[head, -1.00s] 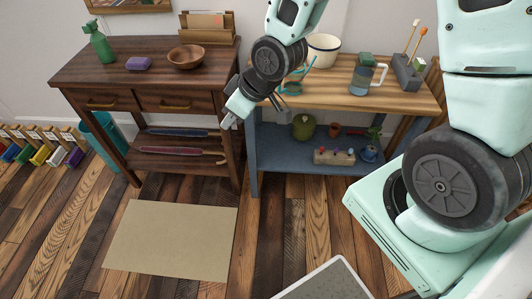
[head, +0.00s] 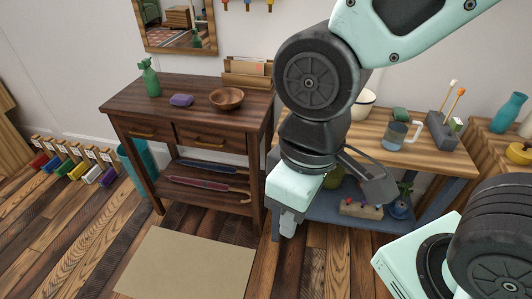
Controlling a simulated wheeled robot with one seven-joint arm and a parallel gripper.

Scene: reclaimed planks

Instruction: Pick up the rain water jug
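The rain water jug seems to be the clear jug with a handle and grey-blue contents (head: 394,137). It stands upright on the light wooden top of the blue-framed table (head: 440,150), to the right of my arm. My gripper (head: 288,228) points down in front of the table's left end, left of the jug and apart from it. Nothing shows held in it. Its fingers are seen from behind, so whether they are apart is unclear. My arm hides the left part of the tabletop.
A white pot (head: 364,104) is partly behind my arm. A dark wooden console (head: 130,100) stands left. A mat (head: 185,265) lies on open floor.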

